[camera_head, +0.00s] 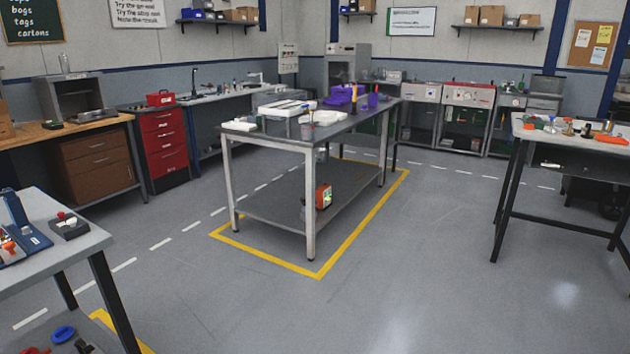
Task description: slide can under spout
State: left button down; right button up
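Neither of my grippers is in view. I cannot make out for certain which thing is the can or where the spout is.
Yellow floor tape (319,274) frames the middle table. An orange box (323,196) is on its lower shelf. A bench (50,234) stands at the near left and another table (560,139) at the right. The floor (420,270) between them is clear.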

aim_at(308, 129)
jog(key=i, duration=0.9)
jog(key=i+j+z, duration=0.15)
jog(key=i, duration=0.8)
jog(key=i+j, duration=0.1)
jog(key=i, duration=0.8)
